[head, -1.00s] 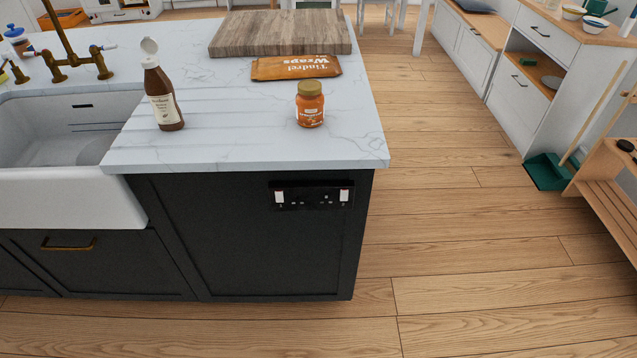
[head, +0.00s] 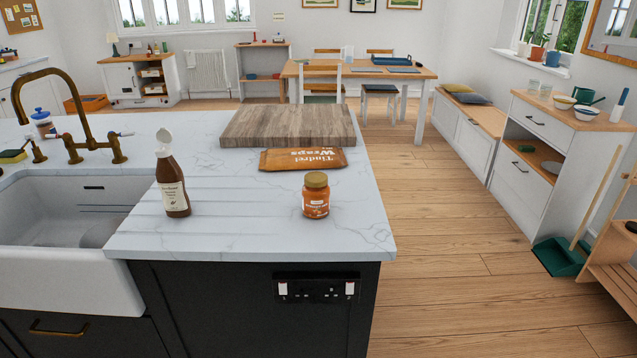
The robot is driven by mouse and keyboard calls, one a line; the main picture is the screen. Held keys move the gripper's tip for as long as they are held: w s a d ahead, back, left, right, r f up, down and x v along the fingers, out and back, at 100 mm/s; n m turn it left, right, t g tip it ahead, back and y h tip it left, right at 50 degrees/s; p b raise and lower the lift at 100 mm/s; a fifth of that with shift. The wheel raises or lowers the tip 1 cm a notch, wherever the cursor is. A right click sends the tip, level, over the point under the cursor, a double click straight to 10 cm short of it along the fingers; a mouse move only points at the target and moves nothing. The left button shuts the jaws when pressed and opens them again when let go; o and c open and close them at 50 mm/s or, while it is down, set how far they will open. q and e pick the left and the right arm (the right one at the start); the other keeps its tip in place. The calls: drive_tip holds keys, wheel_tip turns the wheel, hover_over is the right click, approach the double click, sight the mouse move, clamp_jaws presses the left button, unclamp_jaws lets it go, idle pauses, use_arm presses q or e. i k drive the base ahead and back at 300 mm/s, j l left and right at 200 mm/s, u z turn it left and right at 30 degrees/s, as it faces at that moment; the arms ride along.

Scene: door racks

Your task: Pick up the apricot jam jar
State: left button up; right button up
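The apricot jam jar (head: 316,198) is a small glass jar with orange contents, an orange label and a gold lid. It stands upright on the white marble worktop (head: 240,232) of the island, near its front right corner. Neither of my grippers shows in the head view.
A brown bottle (head: 172,183) with its white cap flipped open stands left of the jar. An orange wraps packet (head: 302,159) lies behind it, before a wooden board (head: 288,126). A sink (head: 70,215) is at left. Wooden floor (head: 450,270) is open at right.

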sight(316, 202)
drive_tip(key=i+l+u, duration=0.15)
drive_tip(key=l, duration=0.2)
drive_tip(key=i+l+u, duration=0.1)
drive_tip(key=l, duration=0.3)
drive_tip(key=i+l+u, duration=0.15)
drive_tip(key=l, duration=0.25)
drive_tip(key=i+l+u, duration=0.15)
drive_tip(key=l, duration=0.3)
drive_tip(key=i+l+u, duration=0.1)
drive_tip(key=l, duration=0.3)
